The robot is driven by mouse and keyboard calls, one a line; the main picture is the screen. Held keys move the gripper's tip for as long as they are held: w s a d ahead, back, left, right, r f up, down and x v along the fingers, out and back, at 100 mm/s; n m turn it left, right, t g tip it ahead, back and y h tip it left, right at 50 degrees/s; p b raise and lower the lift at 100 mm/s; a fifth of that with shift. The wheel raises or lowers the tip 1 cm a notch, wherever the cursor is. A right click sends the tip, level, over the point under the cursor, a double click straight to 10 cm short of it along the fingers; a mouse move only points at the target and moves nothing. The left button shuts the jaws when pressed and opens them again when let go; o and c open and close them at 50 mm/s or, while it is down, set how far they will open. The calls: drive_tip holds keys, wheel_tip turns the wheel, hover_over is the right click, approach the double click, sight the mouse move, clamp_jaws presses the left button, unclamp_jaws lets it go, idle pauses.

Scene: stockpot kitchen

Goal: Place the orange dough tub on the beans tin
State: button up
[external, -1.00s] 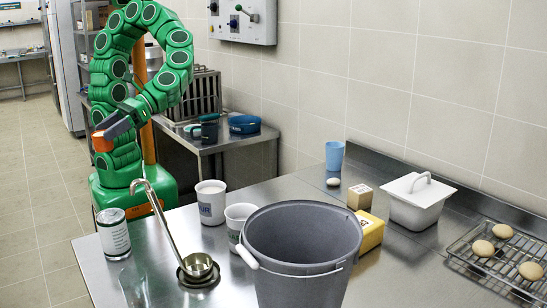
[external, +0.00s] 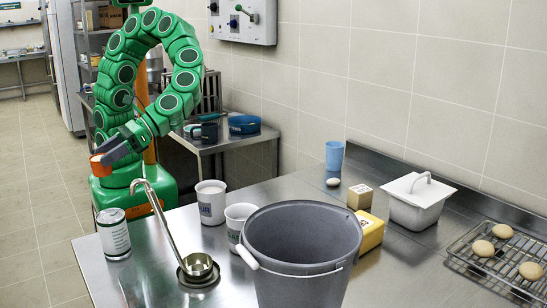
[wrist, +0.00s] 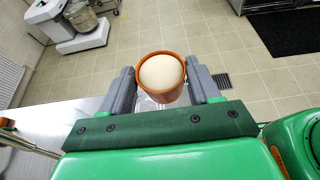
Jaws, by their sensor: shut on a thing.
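The orange dough tub (external: 100,167) is in my gripper (external: 112,154), held in the air beyond the counter's left end. In the wrist view the tub (wrist: 162,95) sits between the two grey fingers of my gripper (wrist: 163,84), with pale dough (wrist: 161,72) filling its top. The beans tin appears to be the white-labelled metal tin (external: 114,236) standing upright at the counter's left corner; its label is too small to read. The tub is apart from the tin, above and behind it in the external view.
A ladle (external: 160,225) rises from the counter just right of the tin. Two white cups (external: 211,202) and a large grey bucket (external: 302,240) stand further right. A yellow box (external: 369,231) and a lidded white container (external: 418,203) stand behind the bucket.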

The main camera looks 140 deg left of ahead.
drive_tip(key=shift+w+d+f, duration=0.2)
drive_tip(key=shift+w+f, duration=0.6)
drive_tip(key=shift+f, duration=0.2)
drive_tip(key=shift+w+d+f, duration=0.2)
drive_tip(key=shift+w+f, duration=0.65)
drive_tip(key=shift+f, duration=0.15)
drive_tip(key=shift+w+d+f, duration=0.2)
drive_tip(key=shift+w+f, duration=0.6)
drive_tip(key=shift+f, duration=0.2)
drive_tip(key=shift+w+f, duration=0.1)
drive_tip(key=shift+f, duration=1.45)
drive_tip(key=shift+f, duration=0.15)
drive_tip(key=o, duration=1.1)
drive_tip(key=shift+a+r, duration=0.1)
drive_tip(key=shift+r, duration=0.1)
drive_tip(key=v, duration=1.2)
drive_tip(key=shift+f, duration=0.1)
